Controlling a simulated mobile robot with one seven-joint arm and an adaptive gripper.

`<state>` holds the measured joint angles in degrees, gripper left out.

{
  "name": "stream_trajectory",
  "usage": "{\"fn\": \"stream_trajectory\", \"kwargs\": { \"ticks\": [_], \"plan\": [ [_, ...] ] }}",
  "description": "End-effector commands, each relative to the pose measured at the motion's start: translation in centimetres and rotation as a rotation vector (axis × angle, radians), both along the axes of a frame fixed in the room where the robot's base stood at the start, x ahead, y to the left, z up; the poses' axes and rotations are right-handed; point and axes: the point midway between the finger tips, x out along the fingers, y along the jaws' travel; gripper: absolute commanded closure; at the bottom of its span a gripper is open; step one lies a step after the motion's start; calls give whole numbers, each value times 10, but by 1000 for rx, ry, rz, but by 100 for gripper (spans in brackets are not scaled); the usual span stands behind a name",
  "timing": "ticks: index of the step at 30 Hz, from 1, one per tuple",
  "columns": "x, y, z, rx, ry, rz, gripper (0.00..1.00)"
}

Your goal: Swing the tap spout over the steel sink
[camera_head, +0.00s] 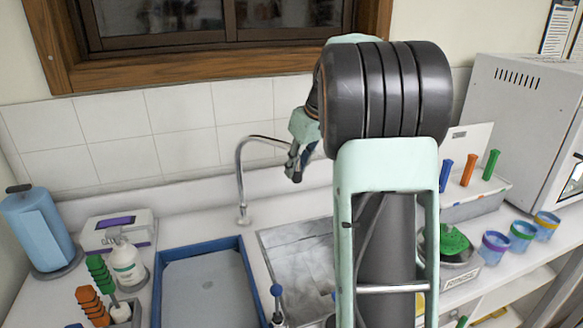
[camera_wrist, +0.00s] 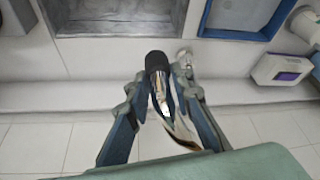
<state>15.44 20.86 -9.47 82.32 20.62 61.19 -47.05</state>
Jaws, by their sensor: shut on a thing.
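The chrome tap (camera_head: 241,180) rises from the counter behind the sink and its spout arches to the right in the head view. My gripper (camera_head: 297,165) is shut on the tap spout near its outer end. In the wrist view the spout, with its black tip (camera_wrist: 157,63), lies between the two fingers of my gripper (camera_wrist: 163,88). The steel sink (camera_head: 272,262) is set in the counter right of the blue-rimmed tray, partly hidden by my arm. A corner of the sink shows top left in the wrist view (camera_wrist: 62,32).
The blue-rimmed tray (camera_head: 243,262) lies left of the sink. A white bottle (camera_head: 127,265), a paper towel roll (camera_head: 38,230) and a purple-white box (camera_head: 117,232) stand at left. Several coloured cups (camera_head: 521,235) and a grey machine (camera_head: 510,110) are at right. The tiled wall (camera_head: 185,125) is close behind the tap.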

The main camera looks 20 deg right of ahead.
Motion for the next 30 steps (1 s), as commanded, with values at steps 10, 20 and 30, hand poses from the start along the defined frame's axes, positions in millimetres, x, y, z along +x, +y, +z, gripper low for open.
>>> {"fn": "stream_trajectory", "kwargs": {
  "ticks": [10,20,30],
  "plan": [
    [2,-4,-1,-1,1,-3,100],
    [2,-5,0,-2,-1,-3,62],
    [1,-4,3,-1,0,-1,61]
  ]
}}
